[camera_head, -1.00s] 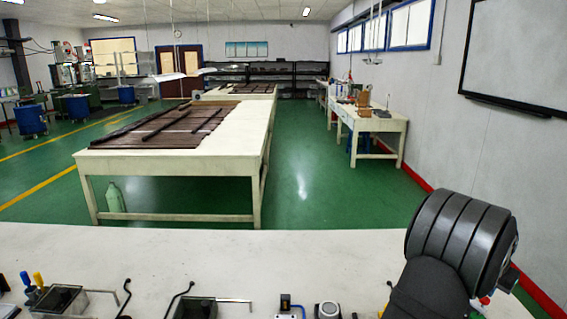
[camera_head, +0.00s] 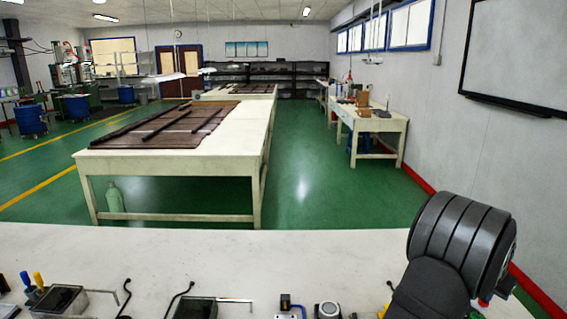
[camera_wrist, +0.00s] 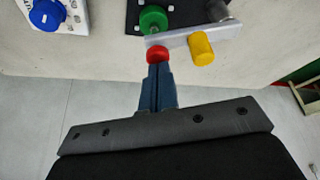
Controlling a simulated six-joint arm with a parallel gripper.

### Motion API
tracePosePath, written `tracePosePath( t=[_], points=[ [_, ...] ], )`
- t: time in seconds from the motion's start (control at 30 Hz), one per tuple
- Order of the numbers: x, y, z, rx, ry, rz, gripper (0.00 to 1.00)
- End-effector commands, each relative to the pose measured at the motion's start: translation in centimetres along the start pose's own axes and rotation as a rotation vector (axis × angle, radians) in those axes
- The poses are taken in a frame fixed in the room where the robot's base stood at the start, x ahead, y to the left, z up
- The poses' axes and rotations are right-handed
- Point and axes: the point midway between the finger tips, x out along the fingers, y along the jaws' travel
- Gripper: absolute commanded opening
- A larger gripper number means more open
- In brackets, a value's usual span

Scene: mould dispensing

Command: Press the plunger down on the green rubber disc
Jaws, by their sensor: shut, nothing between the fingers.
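The green disc (camera_wrist: 153,19) sits on a black plate (camera_wrist: 185,12) at the top of the wrist view. A pale metal bar (camera_wrist: 180,37) crosses just in front of it, with a red knob (camera_wrist: 158,54) at its left end and a yellow cylinder (camera_wrist: 202,48) to the right. I cannot tell which part is the plunger. My gripper (camera_wrist: 158,68) is shut and empty. Its blue fingertips appear just below the red knob in the picture; I cannot tell whether they touch it. In the head view the fingers are out of sight.
A white panel with a blue knob (camera_wrist: 47,14) is at the upper left of the wrist view. In the head view, several small fixtures and black trays (camera_head: 195,308) line the near edge of the white bench (camera_head: 250,262). The bench beyond them is clear.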

Motion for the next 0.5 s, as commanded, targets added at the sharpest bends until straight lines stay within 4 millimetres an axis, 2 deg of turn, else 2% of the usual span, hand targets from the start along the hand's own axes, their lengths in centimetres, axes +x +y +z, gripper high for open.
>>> tracePosePath(
  t=[0.23, 0.5],
  points=[
    [0.0, 0.0, 0.0, 0.0, -0.002, 0.0, 0.0],
    [-2.0, 0.0, -0.9, 0.0, 0.001, 0.0, 0.0]
  ],
)
